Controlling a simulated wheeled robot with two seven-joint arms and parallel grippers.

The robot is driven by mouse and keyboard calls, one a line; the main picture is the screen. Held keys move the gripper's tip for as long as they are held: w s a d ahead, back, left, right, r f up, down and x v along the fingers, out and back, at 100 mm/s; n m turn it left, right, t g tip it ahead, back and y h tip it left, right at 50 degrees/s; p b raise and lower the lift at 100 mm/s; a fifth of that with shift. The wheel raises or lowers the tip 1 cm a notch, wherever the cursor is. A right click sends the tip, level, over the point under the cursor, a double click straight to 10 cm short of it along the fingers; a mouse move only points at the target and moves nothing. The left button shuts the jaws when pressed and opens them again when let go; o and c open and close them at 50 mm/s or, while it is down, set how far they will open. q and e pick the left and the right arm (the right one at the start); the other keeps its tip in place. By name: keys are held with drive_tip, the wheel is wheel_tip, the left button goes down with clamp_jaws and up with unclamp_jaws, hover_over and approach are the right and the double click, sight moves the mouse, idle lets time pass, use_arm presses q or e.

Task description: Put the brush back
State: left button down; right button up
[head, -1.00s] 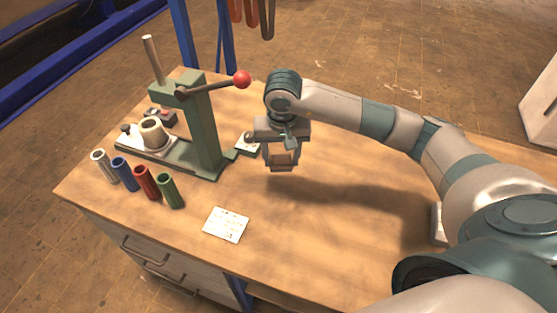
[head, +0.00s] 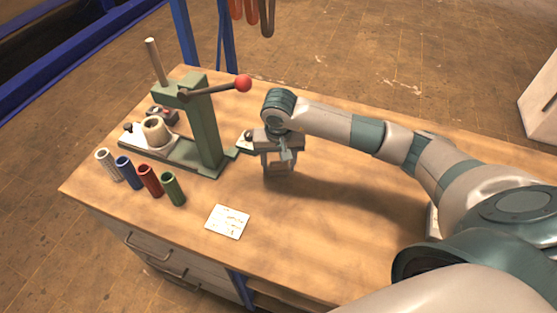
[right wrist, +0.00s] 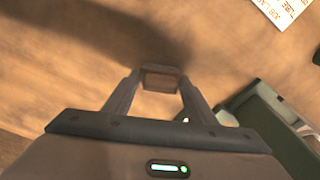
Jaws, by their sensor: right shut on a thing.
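My right gripper (head: 280,168) is over the wooden bench, just right of the green press. It also shows in the right wrist view (right wrist: 160,80), with its fingers shut on a small brown block (right wrist: 160,79), which I take to be the brush. Bristles cannot be made out, and most of the block is hidden or blends with the bench in the head view. The gripper points down close to the bench top; I cannot tell whether the block touches it. My left gripper is not in view.
The green press (head: 205,130) has a lever with a red ball (head: 243,83). White, blue, red and green (head: 173,188) tubes stand near the bench's left front edge. A printed card (head: 228,222) lies flat in front. The bench (head: 330,235) right of the card is clear.

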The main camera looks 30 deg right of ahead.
sight(278, 172)
drive_tip(key=shift+f+b, duration=0.25)
drive_tip(key=shift+b, duration=0.05)
drive_tip(key=o, duration=1.2)
drive_tip(key=shift+r, duration=0.1)
drive_tip(key=shift+r+p, duration=0.15)
drive_tip(key=shift+p, duration=0.15)
drive_tip(key=shift+r, duration=0.1)
drive_tip(key=r+b, duration=0.1)
drive_tip(key=r, duration=0.3)
drive_tip(key=s+r+b, duration=0.1)
drive_tip(key=r+b, duration=0.1)
drive_tip(key=r, duration=0.1)
drive_tip(key=r+b, duration=0.2)
drive_tip(key=r, duration=0.2)
drive_tip(key=shift+s+a+r, duration=0.15)
drive_tip(key=shift+a+r, duration=0.15)
